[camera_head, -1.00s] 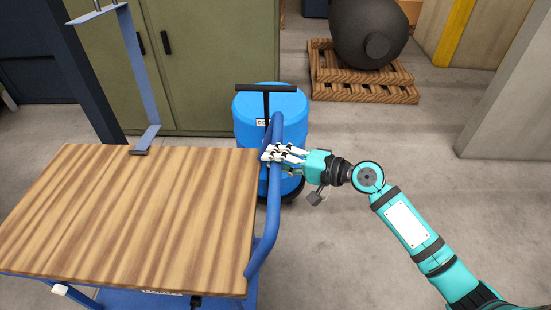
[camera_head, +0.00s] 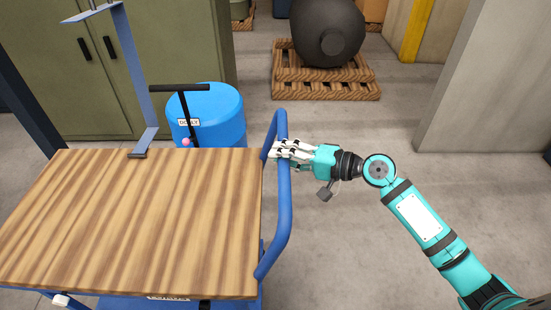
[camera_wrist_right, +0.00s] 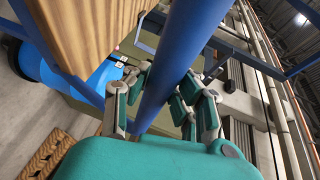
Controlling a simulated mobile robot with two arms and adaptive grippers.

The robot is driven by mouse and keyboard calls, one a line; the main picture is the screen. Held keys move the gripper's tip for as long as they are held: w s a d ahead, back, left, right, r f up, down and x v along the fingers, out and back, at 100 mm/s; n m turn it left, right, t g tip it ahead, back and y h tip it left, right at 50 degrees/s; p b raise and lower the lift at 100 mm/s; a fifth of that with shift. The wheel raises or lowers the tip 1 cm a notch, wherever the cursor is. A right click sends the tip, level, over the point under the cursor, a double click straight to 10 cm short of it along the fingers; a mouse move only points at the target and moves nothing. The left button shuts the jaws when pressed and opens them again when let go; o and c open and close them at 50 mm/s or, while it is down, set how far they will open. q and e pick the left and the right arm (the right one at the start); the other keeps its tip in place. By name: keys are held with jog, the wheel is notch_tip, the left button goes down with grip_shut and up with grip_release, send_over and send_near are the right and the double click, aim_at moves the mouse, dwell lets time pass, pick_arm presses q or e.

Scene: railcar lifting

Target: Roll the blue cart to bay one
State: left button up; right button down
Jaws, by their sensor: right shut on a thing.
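The blue cart has a wooden top (camera_head: 130,220) and a blue tube handle (camera_head: 284,205) on its right side. It stands at the lower left of the head view. My right gripper (camera_head: 285,151) is shut around the upper part of this handle. In the right wrist view the blue handle (camera_wrist_right: 168,65) runs between the fingers of my right gripper (camera_wrist_right: 160,95), with the wooden top at the upper left. My left gripper is not in view. No bay marking shows in the head view.
A blue drum (camera_head: 212,115) with a dark T-handle stands just behind the cart. A green cabinet (camera_head: 150,60) is at the back left. A dark round vessel (camera_head: 328,35) rests on wooden pallets (camera_head: 325,82). A grey pillar (camera_head: 480,85) stands right. Floor between is clear.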

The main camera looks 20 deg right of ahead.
jog(key=shift+s+d+f, duration=0.15)
jog(key=shift+s+d, duration=0.15)
jog(key=shift+d, duration=0.5)
jog(key=c, duration=1)
grip_release()
jog(key=shift+c, duration=0.2)
jog(key=v, duration=1.2)
jog(key=shift+w, duration=0.1)
